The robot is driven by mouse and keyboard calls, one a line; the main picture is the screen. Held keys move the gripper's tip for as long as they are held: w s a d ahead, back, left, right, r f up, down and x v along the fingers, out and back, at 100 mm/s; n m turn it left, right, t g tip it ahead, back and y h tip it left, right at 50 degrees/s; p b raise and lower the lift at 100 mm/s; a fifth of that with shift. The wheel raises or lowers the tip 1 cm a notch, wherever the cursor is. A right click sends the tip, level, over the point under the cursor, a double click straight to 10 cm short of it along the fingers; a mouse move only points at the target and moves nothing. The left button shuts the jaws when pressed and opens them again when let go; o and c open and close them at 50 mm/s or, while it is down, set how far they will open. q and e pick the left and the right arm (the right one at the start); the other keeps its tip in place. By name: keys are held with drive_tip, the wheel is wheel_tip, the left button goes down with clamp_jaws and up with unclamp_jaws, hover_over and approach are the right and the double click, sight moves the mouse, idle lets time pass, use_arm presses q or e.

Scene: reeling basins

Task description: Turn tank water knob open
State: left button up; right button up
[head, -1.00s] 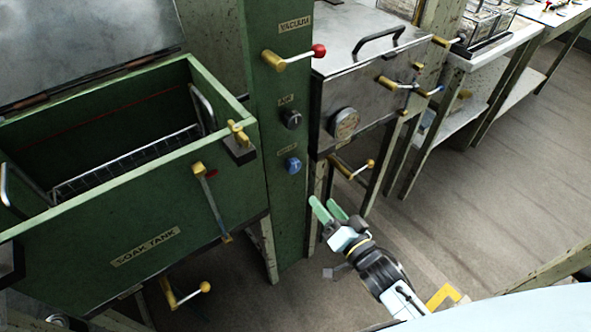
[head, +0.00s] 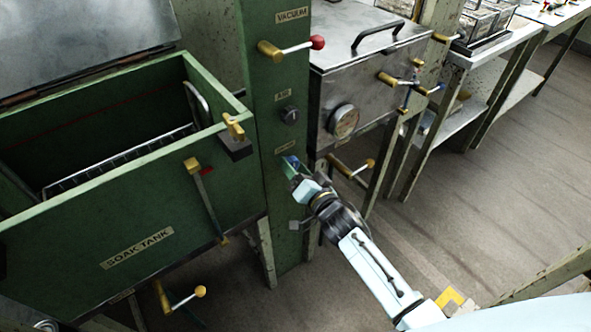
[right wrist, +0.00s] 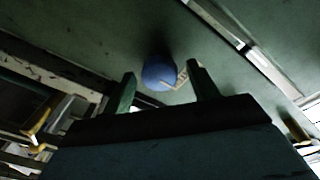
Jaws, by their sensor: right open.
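The blue water knob (head: 289,161) sits on the green column, below the black air knob (head: 290,115). My right gripper (head: 291,170) is at the blue knob and covers most of it in the head view. In the right wrist view the blue knob (right wrist: 159,73) shows a pale mark and lies ahead, between the two open green fingers (right wrist: 162,90). Whether the fingers touch it cannot be told. The green soak tank (head: 137,248) stands left of the column. My left gripper is not in view.
The vacuum lever (head: 295,47) with its red ball juts from the column above. A steel box (head: 385,60) with a gauge stands to the right, with a brass lever (head: 352,168) below it. Brass fittings jut from the soak tank's front. Open floor lies at right.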

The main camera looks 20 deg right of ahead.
drive_tip(key=shift+c, duration=0.2)
drive_tip(key=c, duration=0.9)
drive_tip(key=shift+c, duration=0.2)
